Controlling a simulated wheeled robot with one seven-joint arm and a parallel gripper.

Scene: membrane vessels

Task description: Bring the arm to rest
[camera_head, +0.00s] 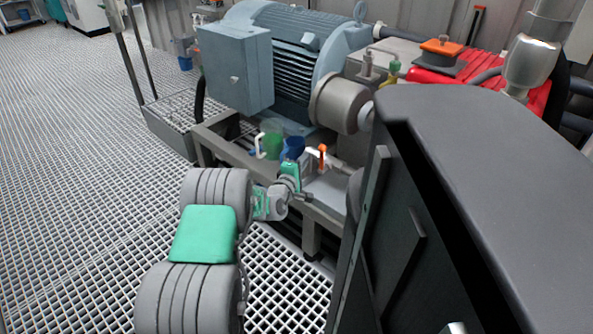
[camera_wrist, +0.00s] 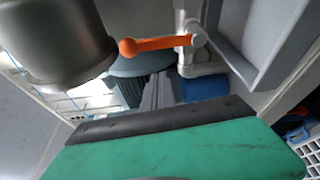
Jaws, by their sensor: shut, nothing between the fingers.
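My arm reaches forward from the bottom of the head view, with its grey and green links bent toward the pump skid (camera_head: 222,140). My gripper (camera_wrist: 158,88) shows in the wrist view as grey fingers beyond the green housing. The fingers are closed together and hold nothing. In the head view the hand is small, beside the skid's front edge and close to a blue cup (camera_head: 292,150) and an orange-handled valve (camera_head: 322,155). The fingertips cannot be made out clearly there.
In the wrist view the orange valve handle (camera_wrist: 155,45), a metal cylinder (camera_wrist: 55,40) and the blue cup (camera_wrist: 205,86) lie close around the fingers. A green jug (camera_head: 271,143) stands left of the blue cup. Open grating floor (camera_head: 80,200) lies to the left.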

